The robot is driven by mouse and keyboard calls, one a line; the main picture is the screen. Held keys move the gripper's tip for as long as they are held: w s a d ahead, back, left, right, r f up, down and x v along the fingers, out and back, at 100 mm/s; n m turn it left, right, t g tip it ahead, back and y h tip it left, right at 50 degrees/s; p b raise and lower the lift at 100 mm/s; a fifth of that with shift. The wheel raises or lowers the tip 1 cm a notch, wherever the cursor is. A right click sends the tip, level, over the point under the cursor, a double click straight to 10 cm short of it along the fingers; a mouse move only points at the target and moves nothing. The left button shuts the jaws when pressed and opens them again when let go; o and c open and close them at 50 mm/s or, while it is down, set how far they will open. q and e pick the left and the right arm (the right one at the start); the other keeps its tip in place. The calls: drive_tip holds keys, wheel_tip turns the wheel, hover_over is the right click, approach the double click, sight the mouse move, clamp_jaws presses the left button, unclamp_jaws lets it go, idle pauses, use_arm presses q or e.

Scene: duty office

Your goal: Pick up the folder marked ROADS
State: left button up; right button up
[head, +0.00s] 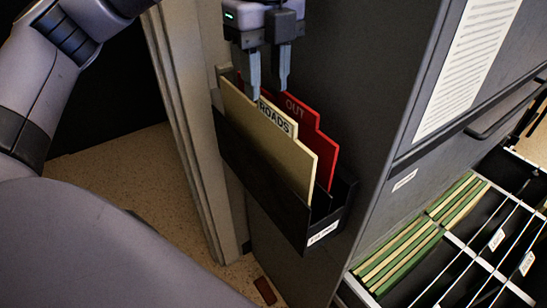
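The cream folder marked ROADS (268,140) stands upright in a black wall holder (262,196) on the side of a dark grey cabinet. Its lower part is hidden by the holder's front wall. A red folder marked OUT (326,152) stands right behind it. My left gripper (270,91) is above the folders, pointing down, with its two fingers apart and nothing seen between them. One fingertip is near the left end of the ROADS tab; the other is near the top of the red folder. I cannot tell if either touches. My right gripper is not in view.
An open cabinet drawer (362,289) with several green and cream hanging files (405,250) juts out at lower right. A printed sheet (468,60) is on the cabinet. A beige post (188,130) stands just left of the holder. Carpeted floor (130,175) shows at left.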

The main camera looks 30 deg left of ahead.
sight(265, 113)
use_arm(q)
drive_tip(key=shift+w+f, duration=0.15)
drive_tip(key=shift+f, duration=0.65)
drive_tip(key=f, duration=0.6)
drive_tip(key=shift+w+a, duration=0.1)
drive_tip(key=shift+a, duration=0.3)
clamp_jaws()
